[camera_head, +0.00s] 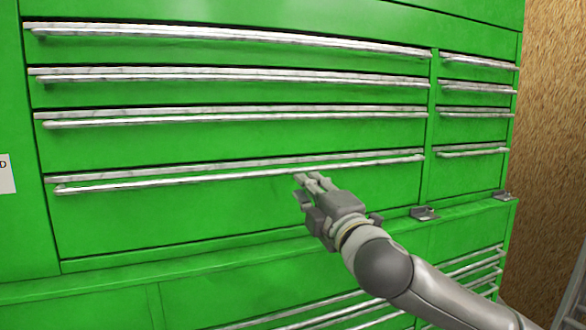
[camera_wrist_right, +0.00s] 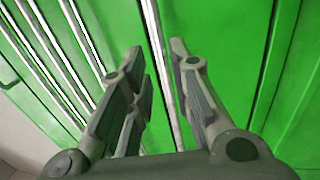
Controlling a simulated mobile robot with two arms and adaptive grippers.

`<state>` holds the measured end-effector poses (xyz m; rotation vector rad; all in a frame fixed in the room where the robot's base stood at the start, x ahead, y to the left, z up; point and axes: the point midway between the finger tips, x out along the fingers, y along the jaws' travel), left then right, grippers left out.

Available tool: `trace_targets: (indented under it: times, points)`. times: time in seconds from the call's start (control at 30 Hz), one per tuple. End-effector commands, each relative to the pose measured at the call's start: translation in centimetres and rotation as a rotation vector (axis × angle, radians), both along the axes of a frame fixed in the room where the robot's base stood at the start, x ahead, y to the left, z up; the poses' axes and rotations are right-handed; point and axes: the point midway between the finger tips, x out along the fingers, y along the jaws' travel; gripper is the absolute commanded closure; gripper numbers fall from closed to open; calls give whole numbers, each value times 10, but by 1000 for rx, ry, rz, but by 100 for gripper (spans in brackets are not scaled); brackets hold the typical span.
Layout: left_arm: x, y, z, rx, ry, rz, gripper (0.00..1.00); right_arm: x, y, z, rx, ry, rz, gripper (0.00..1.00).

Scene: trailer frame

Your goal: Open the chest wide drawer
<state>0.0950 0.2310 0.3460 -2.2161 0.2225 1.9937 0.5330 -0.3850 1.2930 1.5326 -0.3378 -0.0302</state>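The green chest (camera_head: 200,215) has several wide drawers stacked on the left, each with a long silvery handle bar, and all look shut. The lowest and tallest wide drawer (camera_head: 150,225) has its handle (camera_head: 200,178) along its top edge. My right gripper (camera_head: 311,181) is at this handle, right of its middle. In the right wrist view, my right gripper (camera_wrist_right: 157,48) has its fingers apart, with the handle bar (camera_wrist_right: 155,30) running between them. Whether the fingers touch the bar cannot be told. My left gripper is not in view.
Narrow drawers (camera_head: 474,155) with short handles stand to the right. Below is a lower green cabinet (camera_head: 210,298) with more handles (camera_head: 330,308). Small grey brackets (camera_head: 424,213) sit on the ledge between. A brown wall (camera_head: 552,120) is at the far right.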

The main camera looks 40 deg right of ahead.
Motion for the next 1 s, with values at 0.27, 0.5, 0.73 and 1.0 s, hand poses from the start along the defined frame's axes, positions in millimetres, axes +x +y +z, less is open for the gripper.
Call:
trace_targets:
  times: [0.27, 0.5, 0.73, 1.0]
  points:
    - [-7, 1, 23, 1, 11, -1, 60, 49, -12, 14, 5, 0, -1, 80]
    - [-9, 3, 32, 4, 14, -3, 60, 77, -18, 17, 3, 0, 0, 80]
    - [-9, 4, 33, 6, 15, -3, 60, 85, -19, 17, 1, 1, 1, 80]
    - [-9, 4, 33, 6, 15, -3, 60, 85, -20, 17, 1, 1, 1, 87]
